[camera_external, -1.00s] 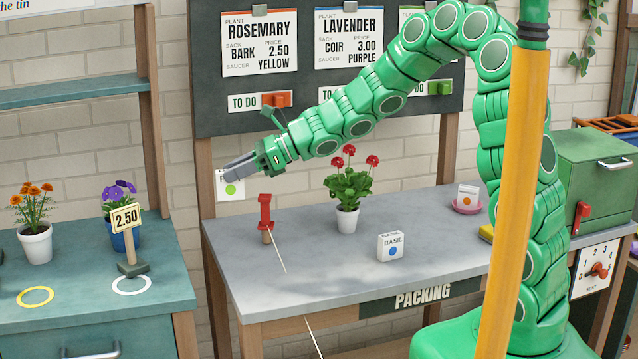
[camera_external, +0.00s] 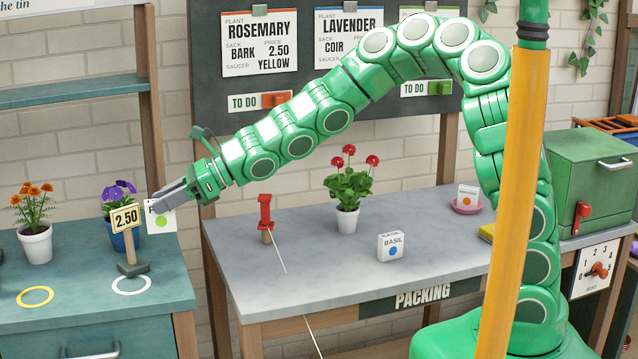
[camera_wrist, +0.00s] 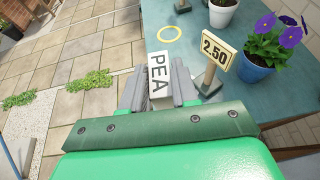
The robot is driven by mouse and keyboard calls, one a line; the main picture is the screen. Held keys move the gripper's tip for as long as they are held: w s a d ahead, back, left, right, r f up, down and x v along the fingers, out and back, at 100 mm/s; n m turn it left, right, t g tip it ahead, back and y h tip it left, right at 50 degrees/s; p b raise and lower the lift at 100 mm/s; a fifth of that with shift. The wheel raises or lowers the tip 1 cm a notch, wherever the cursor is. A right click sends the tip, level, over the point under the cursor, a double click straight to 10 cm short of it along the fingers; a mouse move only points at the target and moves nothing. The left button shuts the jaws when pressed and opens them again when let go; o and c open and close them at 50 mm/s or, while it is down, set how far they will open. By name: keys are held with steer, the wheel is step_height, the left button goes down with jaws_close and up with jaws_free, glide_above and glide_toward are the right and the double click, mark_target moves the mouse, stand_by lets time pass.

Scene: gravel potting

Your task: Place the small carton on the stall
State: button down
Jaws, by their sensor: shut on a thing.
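The small white carton (camera_external: 165,222) has a green dot on its face, and its side reads PEA in the wrist view (camera_wrist: 158,72). My gripper (camera_external: 166,199) is shut on it and holds it in the air near the right edge of the stall. The stall (camera_external: 85,293) is a teal counter at the left, and its top also shows in the wrist view (camera_wrist: 196,48). My fingers partly cover the carton.
A 2.50 price sign (camera_external: 126,218), a blue pot of purple flowers (camera_external: 124,237) and a white pot of orange flowers (camera_external: 36,243) stand on the stall. Yellow (camera_external: 36,296) and white (camera_external: 131,285) rings on its front are empty. A basil carton (camera_external: 391,246) stands on the packing table (camera_external: 330,272).

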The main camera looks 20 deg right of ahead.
steer(key=s+a, duration=0.5)
steer(key=s, duration=0.1)
glide_above(85, 303)
steer(key=shift+n+g, duration=0.3)
steer(key=shift+g, duration=0.1)
steer(key=shift+f, duration=6.7)
steer(key=c, duration=0.8)
jaws_free()
steer(key=shift+f, duration=0.15)
steer(key=shift+c, duration=0.2)
